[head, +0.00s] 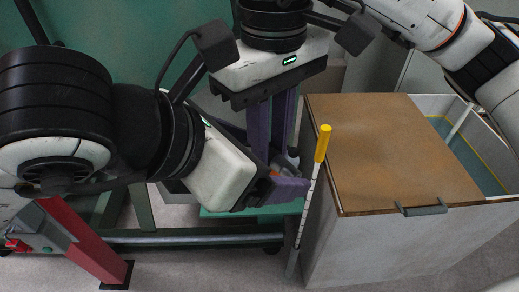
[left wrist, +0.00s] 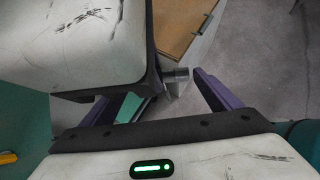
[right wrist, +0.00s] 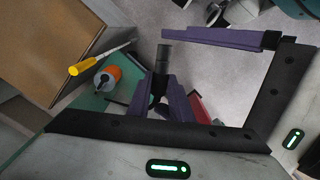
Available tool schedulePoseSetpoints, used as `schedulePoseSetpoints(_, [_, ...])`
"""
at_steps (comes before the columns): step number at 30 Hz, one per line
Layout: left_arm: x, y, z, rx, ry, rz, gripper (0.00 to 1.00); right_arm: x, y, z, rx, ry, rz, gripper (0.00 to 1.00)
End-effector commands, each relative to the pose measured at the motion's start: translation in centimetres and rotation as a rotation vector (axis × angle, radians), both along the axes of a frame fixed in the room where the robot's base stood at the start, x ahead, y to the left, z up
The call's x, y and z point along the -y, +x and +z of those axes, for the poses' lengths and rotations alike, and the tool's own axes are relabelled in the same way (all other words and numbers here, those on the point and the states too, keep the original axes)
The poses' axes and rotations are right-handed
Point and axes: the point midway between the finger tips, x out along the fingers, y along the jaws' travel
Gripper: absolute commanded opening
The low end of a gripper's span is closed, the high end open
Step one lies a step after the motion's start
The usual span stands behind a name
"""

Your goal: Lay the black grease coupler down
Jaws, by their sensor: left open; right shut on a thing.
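The black grease coupler (right wrist: 163,57) is a short dark cylinder held between the close-set purple fingers of my right gripper (right wrist: 163,85) in the right wrist view. In the left wrist view its round end (left wrist: 178,75) sticks out to the right of my right gripper's body. In the head view my right gripper (head: 273,125) points down, and my left gripper (head: 285,188) sits just below it, covering the coupler's area. My left gripper's purple fingers (left wrist: 165,100) are apart in the left wrist view. I cannot tell whether they touch the coupler.
A grey box with a brown lid (head: 385,150) and handle (head: 422,209) stands at right. An orange round item (right wrist: 108,78) is by a teal surface (right wrist: 95,104). A red post (head: 85,243) stands lower left.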

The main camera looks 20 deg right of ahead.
Motion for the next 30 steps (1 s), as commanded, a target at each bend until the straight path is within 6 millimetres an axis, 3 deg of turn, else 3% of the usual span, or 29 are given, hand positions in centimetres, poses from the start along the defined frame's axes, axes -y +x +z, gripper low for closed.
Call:
schedulePoseSetpoints(7, [0.06,0.02,-0.05,0.000,0.000,0.000,0.84,0.00,0.00,0.02,0.000,0.000,0.000,0.00])
schedulePoseSetpoints(15, [-0.01,0.13,-0.02,0.001,0.000,0.004,0.40,0.02,-0.05,0.00,-0.001,-0.002,0.001,0.00])
schedulePoseSetpoints(16, [-0.03,0.15,-0.01,0.001,0.000,0.004,0.39,0.03,-0.05,0.00,-0.001,-0.002,0.001,0.00])
schedulePoseSetpoints(17, [-0.04,0.19,0.02,0.002,0.000,0.005,0.39,0.04,-0.06,0.00,-0.002,-0.002,0.001,0.22])
schedulePoseSetpoints(20, [-0.03,0.18,0.03,0.002,0.000,0.004,0.39,0.05,-0.06,-0.01,-0.002,-0.002,0.001,0.39])
schedulePoseSetpoints(30, [0.02,0.05,0.02,0.000,-0.001,0.001,0.39,0.01,0.00,0.19,0.000,0.000,0.000,0.41])
